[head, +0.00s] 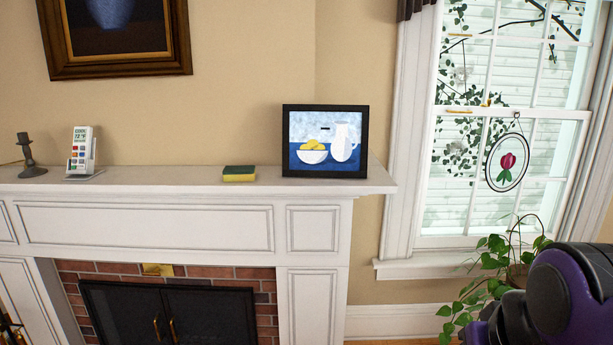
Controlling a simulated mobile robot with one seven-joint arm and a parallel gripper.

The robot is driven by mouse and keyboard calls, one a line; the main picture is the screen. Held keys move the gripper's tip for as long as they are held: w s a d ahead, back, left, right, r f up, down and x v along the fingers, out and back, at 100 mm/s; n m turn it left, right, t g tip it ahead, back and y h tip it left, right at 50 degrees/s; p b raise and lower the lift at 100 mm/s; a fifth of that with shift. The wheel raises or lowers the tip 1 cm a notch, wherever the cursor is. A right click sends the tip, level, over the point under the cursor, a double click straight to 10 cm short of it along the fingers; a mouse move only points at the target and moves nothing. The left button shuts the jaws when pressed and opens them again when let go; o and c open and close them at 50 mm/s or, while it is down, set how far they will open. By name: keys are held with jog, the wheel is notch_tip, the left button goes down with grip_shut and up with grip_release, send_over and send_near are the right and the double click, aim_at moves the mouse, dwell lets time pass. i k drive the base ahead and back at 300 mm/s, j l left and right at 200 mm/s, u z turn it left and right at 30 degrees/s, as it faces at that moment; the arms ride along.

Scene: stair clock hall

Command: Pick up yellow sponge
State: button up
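The yellow sponge (239,177) with a dark green top lies flat on the white mantel shelf (210,189) above the fireplace, in the head view. It sits near the middle of the visible shelf, left of a framed picture. Nothing touches or covers it. Part of my purple and black arm shows at the lower right, well apart from the sponge. My gripper is not in view.
A black-framed picture (325,141) stands right of the sponge. A white remote in a holder (82,150) and a dark candlestick (30,158) stand at the left. A potted plant (497,262) stands by the window, near my arm. The shelf around the sponge is clear.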

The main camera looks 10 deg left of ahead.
aim_at(241, 172)
jog(key=u, duration=1.05)
jog(key=z, duration=1)
jog(key=i+j, duration=0.3)
jog(key=j, duration=0.15)
jog(key=i+j+u, duration=0.1)
jog(key=i+j, duration=0.25)
jog(key=j, duration=0.15)
jog(key=i+j, duration=0.3)
jog(key=j, duration=0.15)
jog(key=u, duration=0.05)
